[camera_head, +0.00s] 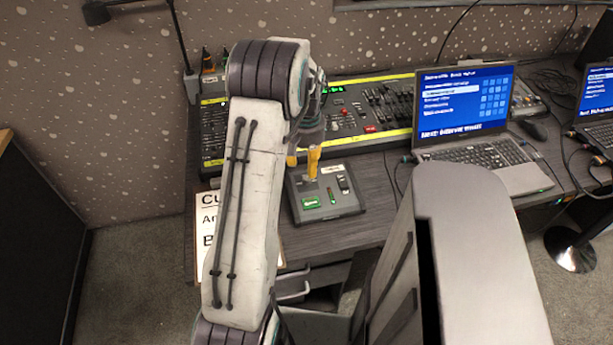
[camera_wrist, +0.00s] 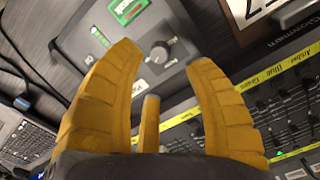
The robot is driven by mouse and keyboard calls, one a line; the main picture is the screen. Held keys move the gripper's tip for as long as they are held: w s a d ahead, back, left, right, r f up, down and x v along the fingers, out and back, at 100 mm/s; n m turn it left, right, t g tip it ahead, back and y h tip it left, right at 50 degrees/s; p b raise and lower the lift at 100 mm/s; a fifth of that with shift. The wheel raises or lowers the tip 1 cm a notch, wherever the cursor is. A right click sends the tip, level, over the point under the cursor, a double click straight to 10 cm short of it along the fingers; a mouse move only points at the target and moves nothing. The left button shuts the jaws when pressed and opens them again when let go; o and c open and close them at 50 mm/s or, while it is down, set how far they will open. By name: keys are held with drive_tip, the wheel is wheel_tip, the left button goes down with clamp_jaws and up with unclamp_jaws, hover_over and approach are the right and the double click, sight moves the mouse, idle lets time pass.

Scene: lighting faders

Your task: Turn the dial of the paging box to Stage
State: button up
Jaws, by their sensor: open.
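The paging box (camera_head: 345,203) is a small dark grey box on the desk, left of the open laptop. It has a green panel, a small green light and controls on top. In the wrist view its round dark dial (camera_wrist: 158,54) with a pale mark lies between and beyond my fingertips. My gripper (camera_head: 303,160) hangs above the far part of the box, its yellow fingers pointing down. In the wrist view my gripper (camera_wrist: 165,56) is open and empty, its fingers spread to either side of the dial. I cannot tell the dial's setting; its labels are too small.
A long lighting console (camera_head: 368,125) with faders stands behind the box. The laptop (camera_head: 470,155) is at right, with cables and a second screen beyond. A printed sheet (camera_head: 208,222) lies left of the box, partly behind my arm. A lamp (camera_head: 97,12) stands at the back left.

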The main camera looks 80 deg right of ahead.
sight(306, 177)
drive_tip(key=shift+f+p, duration=0.7)
drive_tip(key=shift+f, duration=2.35)
drive_tip(key=shift+c, duration=0.3)
clamp_jaws()
